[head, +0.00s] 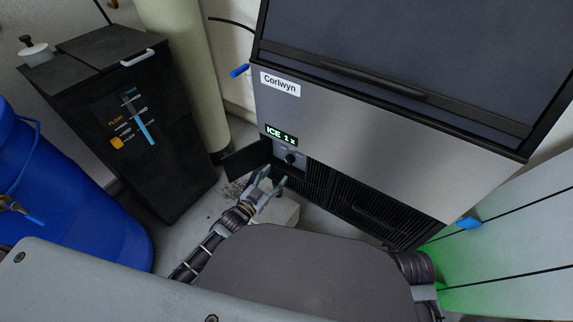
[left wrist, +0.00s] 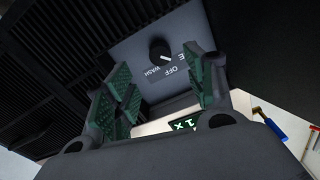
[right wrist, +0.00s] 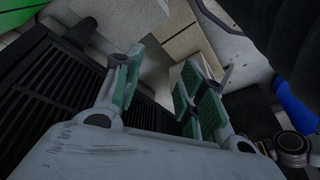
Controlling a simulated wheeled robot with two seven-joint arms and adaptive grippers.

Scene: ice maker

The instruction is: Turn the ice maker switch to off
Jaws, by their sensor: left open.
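The ice maker (head: 385,130) is a large steel machine labelled Corlwyn, with a lit display (head: 281,134) that reads ICE. Below the display is a recessed panel with a small black rotary switch (head: 290,158). The left wrist view shows the switch (left wrist: 160,50) with a white pointer mark, beside the labels OFF and WASH and a partly hidden one ending in E. I cannot tell exactly which label the pointer meets. My left gripper (head: 270,181) is open and empty, just in front of the panel, with the switch beyond its fingers. My right gripper (right wrist: 160,80) is open and empty, away from the switch.
A small dark door (head: 247,158) stands open left of the switch panel. Black vent grilles (head: 375,210) lie below and right of it. A black filter unit (head: 125,120) and a blue barrel (head: 70,195) stand at the left. A pale light block (head: 280,211) sits under the left gripper.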

